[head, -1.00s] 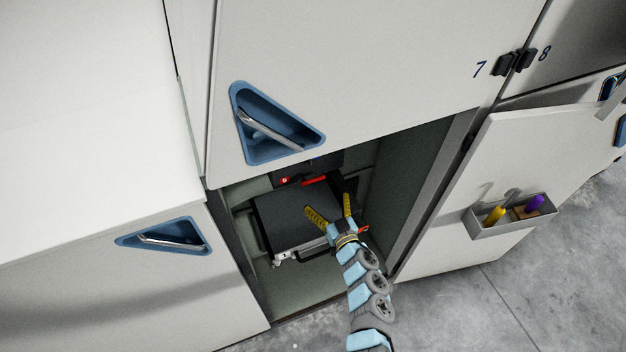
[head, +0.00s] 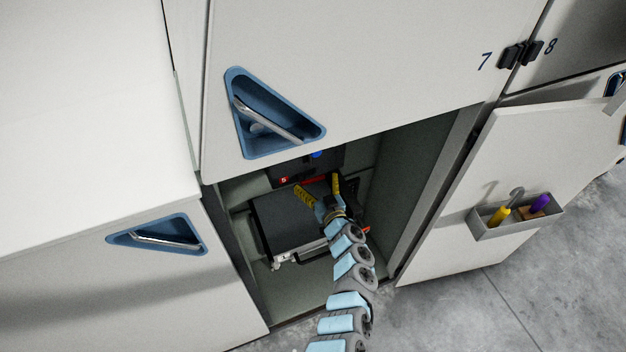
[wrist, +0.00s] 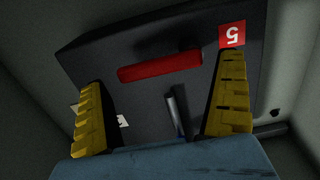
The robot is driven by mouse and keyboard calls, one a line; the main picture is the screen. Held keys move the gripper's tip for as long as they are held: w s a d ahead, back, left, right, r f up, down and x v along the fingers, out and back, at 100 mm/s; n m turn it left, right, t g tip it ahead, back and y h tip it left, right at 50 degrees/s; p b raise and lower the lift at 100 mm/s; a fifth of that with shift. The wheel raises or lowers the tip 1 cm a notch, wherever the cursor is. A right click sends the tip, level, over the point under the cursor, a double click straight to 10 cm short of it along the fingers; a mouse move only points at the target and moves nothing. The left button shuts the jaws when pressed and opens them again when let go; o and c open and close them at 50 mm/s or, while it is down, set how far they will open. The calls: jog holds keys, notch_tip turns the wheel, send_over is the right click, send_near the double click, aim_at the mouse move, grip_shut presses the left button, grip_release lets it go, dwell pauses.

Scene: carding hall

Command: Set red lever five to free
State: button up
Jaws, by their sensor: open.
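Red lever five (head: 314,179) is a red bar on a dark panel inside the open lower compartment; a red tag marked 5 (head: 284,179) sits at its left end. In the wrist view the red lever (wrist: 160,66) lies nearly level, slightly tilted, with the red 5 tag (wrist: 232,34) upside down at upper right. My gripper (head: 320,187) is open, its yellow fingers spread just in front of the panel. In the wrist view my gripper (wrist: 164,100) has a finger on each side, with the lever ahead between and beyond the tips. I see no contact.
A black box-like unit (head: 272,222) stands below the panel. A metal rod (wrist: 174,112) shows between my fingers. The open door (head: 500,160) with a small tray (head: 483,229) is at right. Compartment walls stand close on both sides.

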jog(key=shift+b+x, duration=0.35)
jog(key=shift+x, duration=0.55)
jog(key=shift+a, duration=0.1)
jog(key=c, duration=1)
